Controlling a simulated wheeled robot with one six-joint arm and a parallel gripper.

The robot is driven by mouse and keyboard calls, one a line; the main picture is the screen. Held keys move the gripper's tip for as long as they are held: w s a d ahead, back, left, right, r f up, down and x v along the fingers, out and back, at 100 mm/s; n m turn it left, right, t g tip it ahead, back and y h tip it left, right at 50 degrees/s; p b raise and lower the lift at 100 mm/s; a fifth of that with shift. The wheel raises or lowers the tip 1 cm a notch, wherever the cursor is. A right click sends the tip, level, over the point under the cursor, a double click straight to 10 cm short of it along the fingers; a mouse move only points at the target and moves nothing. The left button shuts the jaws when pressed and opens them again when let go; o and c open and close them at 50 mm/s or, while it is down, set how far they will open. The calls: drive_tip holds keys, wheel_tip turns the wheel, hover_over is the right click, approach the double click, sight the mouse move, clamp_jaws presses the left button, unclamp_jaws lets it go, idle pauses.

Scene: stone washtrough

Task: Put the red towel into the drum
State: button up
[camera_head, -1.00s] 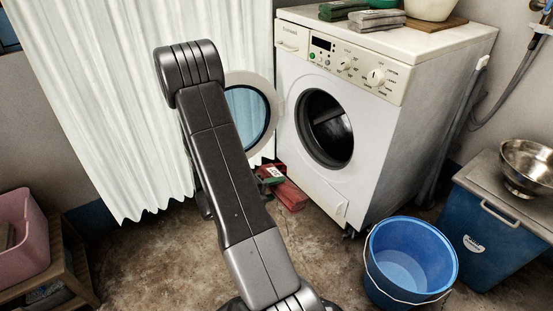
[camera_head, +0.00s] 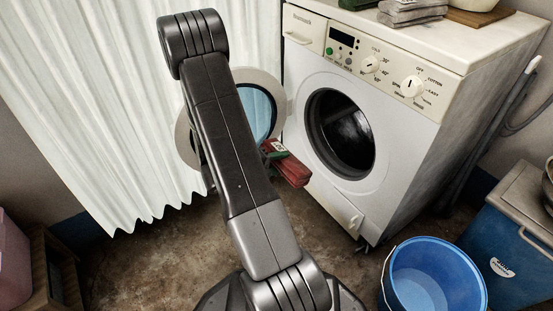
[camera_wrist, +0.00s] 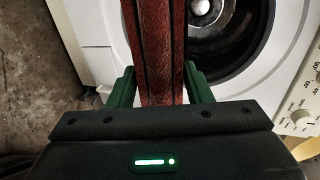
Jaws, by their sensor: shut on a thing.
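The red towel (camera_head: 289,168) is a folded dark red bundle. In the wrist view the red towel (camera_wrist: 162,50) stands between the green fingers of my gripper (camera_wrist: 160,88), which is shut on it. In the head view my arm hides most of the gripper (camera_head: 272,150), and the towel sticks out to the right, in front of the washing machine's lower left front. The drum (camera_head: 341,134) is the dark round opening in the white washing machine, with its door swung open to the left. The drum (camera_wrist: 228,30) also shows behind the towel in the wrist view.
The open round door (camera_head: 262,107) stands left of the opening, partly behind my arm. A blue bucket (camera_head: 432,275) and a blue cabinet (camera_head: 510,240) stand at the lower right. A white curtain (camera_head: 90,90) hangs at the left. Grey folded towels (camera_head: 412,12) lie on top of the machine.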

drive_tip(key=r+x, duration=0.2)
drive_tip(key=x, duration=1.3)
drive_tip(key=d+r+x, duration=0.1)
drive_tip(key=r+x, duration=0.1)
drive_tip(key=x, duration=1.3)
drive_tip(key=w+r+b+x, duration=0.1)
drive_tip(key=r+x, duration=0.2)
drive_tip(key=x, duration=1.2)
drive_tip(key=shift+w+d, duration=0.2)
drive_tip(key=shift+d, duration=0.3)
drive_tip(key=o, duration=1.2)
drive_tip(key=shift+o, duration=0.2)
drive_tip(key=p+v, duration=0.3)
drive_tip(key=v, duration=1)
drive_tip(key=shift+s+a+r+p, duration=0.15)
drive_tip(key=shift+s+a+p, duration=0.15)
drive_tip(key=shift+p, duration=0.1)
drive_tip(key=shift+d, duration=0.1)
